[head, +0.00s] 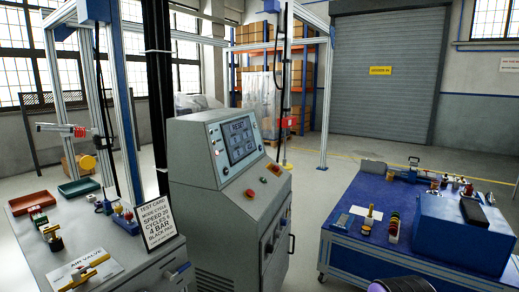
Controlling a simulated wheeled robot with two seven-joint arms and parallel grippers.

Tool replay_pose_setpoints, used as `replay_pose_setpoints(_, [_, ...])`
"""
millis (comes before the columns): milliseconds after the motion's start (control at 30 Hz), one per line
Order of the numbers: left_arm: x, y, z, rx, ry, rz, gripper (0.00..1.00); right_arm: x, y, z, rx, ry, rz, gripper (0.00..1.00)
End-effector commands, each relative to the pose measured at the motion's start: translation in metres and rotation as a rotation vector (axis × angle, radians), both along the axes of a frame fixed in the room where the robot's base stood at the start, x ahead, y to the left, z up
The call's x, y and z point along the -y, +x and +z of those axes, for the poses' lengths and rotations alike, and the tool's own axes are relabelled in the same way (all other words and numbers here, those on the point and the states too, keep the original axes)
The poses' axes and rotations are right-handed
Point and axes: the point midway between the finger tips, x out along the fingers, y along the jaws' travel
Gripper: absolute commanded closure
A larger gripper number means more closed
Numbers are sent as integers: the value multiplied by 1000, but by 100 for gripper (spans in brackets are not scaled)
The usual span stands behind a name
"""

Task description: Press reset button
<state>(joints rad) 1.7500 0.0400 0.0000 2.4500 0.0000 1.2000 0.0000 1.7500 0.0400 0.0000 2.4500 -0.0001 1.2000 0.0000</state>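A grey control console (210,165) stands in the middle of the head view. Its tilted top holds a screen (238,140) with the word RESET at its top and several smaller tiles below, too small to read. A red button (273,168) and an orange-red button (250,193) sit on the sloped panel under the screen. A column of small buttons (216,140) runs along the screen's left side. I cannot tell whether a separate physical button is labelled reset. Neither of my grippers can be made out in this view.
A grey bench (125,255) on the left carries red and green trays, small parts and a white test card (155,222). A blue workbench (340,245) on the right holds tools and a blue box (455,235). Open floor lies behind the console, before the roller door (385,75).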

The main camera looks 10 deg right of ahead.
Motion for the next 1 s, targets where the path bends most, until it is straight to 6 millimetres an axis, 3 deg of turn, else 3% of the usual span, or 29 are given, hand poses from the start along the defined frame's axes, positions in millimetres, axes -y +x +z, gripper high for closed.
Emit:
replay_pose_setpoints(333, [0, 0, 0, 0, 0, 0, 12, 0, 0, 0, 0, 0, 0, 38])
replay_pose_setpoints(367, [0, 0, 0, 0, 0, 0, 12, 0, 0, 0, 0, 0, 0, 44])
replay_pose_setpoints(533, [0, 0, 0, 0, 0, 0, 12, 0, 0, 0, 0, 0, 0, 100])
replay_pose_setpoints(1000, [0, 0, 0, 0, 0, 0, 12, 0, 0, 0, 0, 0, 0, 100])
